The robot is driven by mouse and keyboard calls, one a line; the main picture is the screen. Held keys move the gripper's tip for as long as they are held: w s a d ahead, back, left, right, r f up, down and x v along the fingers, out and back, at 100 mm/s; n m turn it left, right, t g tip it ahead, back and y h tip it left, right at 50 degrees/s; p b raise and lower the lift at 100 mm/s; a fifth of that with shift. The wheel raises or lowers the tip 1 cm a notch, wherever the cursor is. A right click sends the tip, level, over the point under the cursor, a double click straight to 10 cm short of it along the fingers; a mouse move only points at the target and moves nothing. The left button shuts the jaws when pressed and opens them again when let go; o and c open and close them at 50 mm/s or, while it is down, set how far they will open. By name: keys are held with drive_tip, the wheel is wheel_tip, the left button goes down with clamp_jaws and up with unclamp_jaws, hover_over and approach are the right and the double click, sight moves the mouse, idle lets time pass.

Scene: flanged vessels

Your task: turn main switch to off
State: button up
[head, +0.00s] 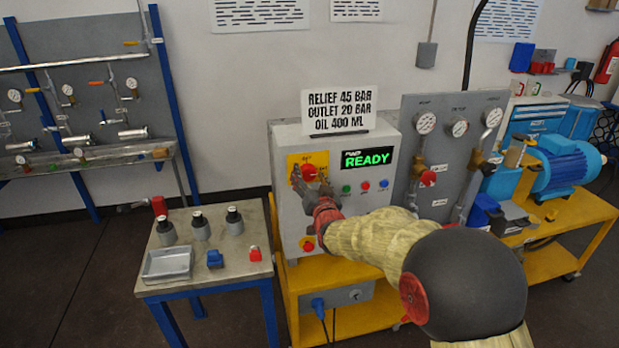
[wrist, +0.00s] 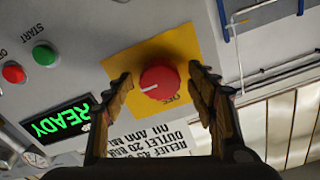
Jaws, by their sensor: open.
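The main switch is a red round knob (head: 309,172) on a yellow plate (head: 293,161) at the upper left of the grey control box (head: 288,218). In the wrist view the knob (wrist: 159,79) sits between the open fingers of my gripper (wrist: 160,90), with a visible gap on each side. A white pointer line on the knob points to the lower left in that turned view, while a label, apparently OFF, shows on the plate just below right of the knob. In the head view my gripper (head: 312,180) reaches the plate from below and partly covers it.
A green READY display (head: 367,158) and several small buttons (head: 365,186) are right of the switch. A sign (head: 339,110) stands on the box. A red button (head: 308,245) is below my gripper. A gauge panel (head: 455,110) stands right; a side table (head: 215,270) stands left.

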drive_tip(key=shift+c, duration=0.2)
drive_tip(key=c, duration=1.1)
